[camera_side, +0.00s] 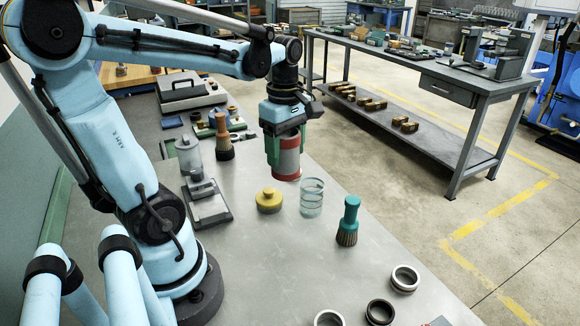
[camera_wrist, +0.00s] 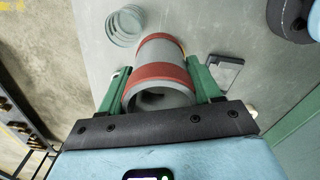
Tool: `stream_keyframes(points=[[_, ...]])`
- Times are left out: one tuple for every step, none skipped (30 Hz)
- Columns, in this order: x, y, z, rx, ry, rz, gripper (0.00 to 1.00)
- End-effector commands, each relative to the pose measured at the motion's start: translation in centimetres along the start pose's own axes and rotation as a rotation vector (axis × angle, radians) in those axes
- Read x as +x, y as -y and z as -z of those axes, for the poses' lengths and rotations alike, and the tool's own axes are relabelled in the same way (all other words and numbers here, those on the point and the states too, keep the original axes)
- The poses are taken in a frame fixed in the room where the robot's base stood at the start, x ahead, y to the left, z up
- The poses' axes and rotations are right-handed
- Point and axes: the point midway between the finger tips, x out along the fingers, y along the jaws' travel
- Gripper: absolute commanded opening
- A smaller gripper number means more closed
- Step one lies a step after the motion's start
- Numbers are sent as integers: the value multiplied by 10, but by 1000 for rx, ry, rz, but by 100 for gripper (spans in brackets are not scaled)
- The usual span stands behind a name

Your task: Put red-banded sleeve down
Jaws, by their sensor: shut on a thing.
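The red-banded sleeve (camera_side: 288,160) is a grey cylinder with red bands at both ends. My gripper (camera_side: 286,150) is shut on it, with green fingers on both sides of its wall. The sleeve hangs upright below my wrist at the far edge of the grey bench (camera_side: 270,265). I cannot tell whether its bottom touches the bench. In the wrist view the sleeve (camera_wrist: 158,72) sits between the two green fingers (camera_wrist: 158,88), and its hollow near end shows.
A brown-handled brush (camera_side: 223,140) and a grey stand (camera_side: 205,200) are at left. Dark and pale rings (camera_side: 380,312) lie at the front. The front middle bench is clear.

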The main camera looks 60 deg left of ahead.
Motion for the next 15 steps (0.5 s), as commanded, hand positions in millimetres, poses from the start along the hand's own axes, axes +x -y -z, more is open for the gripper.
stream_keyframes(points=[[1,-5,8,-56,0,0,32],[2,-6,11,-80,0,0,32],[2,-8,15,-108,0,0,32],[3,-9,17,-123,0,0,32],[4,-10,20,-135,0,0,32],[6,-11,24,-146,0,0,32],[8,-11,28,-152,0,0,32],[10,-12,32,-156,0,0,32],[14,-12,39,-158,0,0,32],[18,-12,45,-159,0,0,32],[21,-13,51,-158,0,0,32],[26,-14,59,-158,0,0,32],[30,-14,66,-158,0,0,32],[34,-14,72,-157,0,0,32],[39,-15,80,-156,0,0,32]])
